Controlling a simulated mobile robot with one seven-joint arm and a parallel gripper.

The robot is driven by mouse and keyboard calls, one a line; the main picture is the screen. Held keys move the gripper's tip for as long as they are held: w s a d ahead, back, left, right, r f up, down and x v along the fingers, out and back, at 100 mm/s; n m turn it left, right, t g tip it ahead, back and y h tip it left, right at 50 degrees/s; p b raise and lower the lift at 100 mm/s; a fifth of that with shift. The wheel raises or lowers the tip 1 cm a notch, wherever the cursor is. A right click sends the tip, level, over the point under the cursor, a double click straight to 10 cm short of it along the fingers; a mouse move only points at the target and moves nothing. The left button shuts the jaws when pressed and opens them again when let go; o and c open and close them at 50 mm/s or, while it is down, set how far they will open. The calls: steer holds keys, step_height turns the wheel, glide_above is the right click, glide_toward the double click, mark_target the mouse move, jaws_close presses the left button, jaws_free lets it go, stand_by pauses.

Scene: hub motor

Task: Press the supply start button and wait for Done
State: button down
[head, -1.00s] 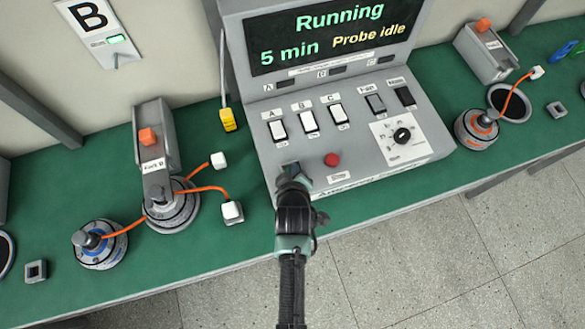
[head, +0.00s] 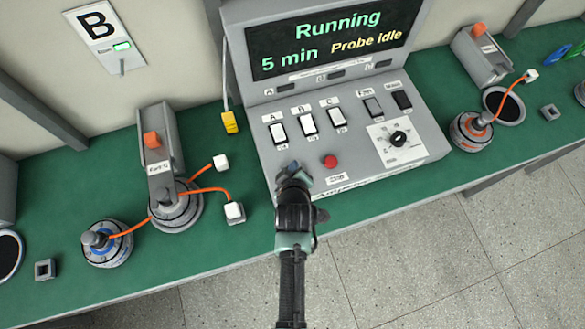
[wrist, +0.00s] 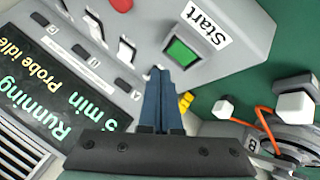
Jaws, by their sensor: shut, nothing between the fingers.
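The supply console (head: 350,165) stands on the green bench. Its screen (head: 333,40) reads "Running", "5 min" and "Probe idle". In the wrist view, the green square start button (wrist: 183,51) sits beside a "Start" label (wrist: 206,28). My gripper (head: 293,168) is over the console's front left corner and hides most of the button area in the head view. Its blue fingers (wrist: 160,72) are shut and empty. In the wrist view their tips appear just short of the button, apart from it. I cannot tell their height above the panel. The screen (wrist: 50,100) also shows there, with the same words.
The console has a red button (head: 330,161), several white switches (head: 309,122) and a dial (head: 398,138). Left are a grey fixture (head: 158,145) and hub motors (head: 106,243) with orange cables. Another motor (head: 471,130) stands right. Panel B (head: 101,30) has a lit green lamp.

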step_height(320, 180, up, 4)
steer(key=shift+f+p, duration=0.25)
steer(key=shift+p, duration=0.95)
steer(key=shift+f, duration=0.1)
steer(key=w+r+m+t+b, duration=0.1)
steer(key=w+r+t, duration=0.25)
steer(key=r, duration=0.85)
steer(key=w+r+m+t+b, duration=0.2)
steer(key=w+r, duration=0.3)
steer(key=r, duration=0.6)
steer(key=w+r+m+t+b, duration=0.1)
steer(key=w+r+t, duration=0.25)
steer(key=r, duration=0.85)
steer(key=s+r+m+t+b, duration=0.1)
steer(key=s+r+t, duration=0.1)
steer(key=r, duration=0.7)
steer(key=s+r+m+t+b, duration=0.1)
steer(key=s+r+t, duration=0.15)
steer(key=r, duration=0.65)
steer(key=s+r+m+t+b, duration=0.1)
steer(key=s+r+m+t, duration=0.2)
steer(key=s+r, duration=1)
steer(key=shift+s+a+r+t, duration=0.15)
steer(key=shift+s+r+t, duration=0.15)
steer(key=shift+r+t, duration=0.55)
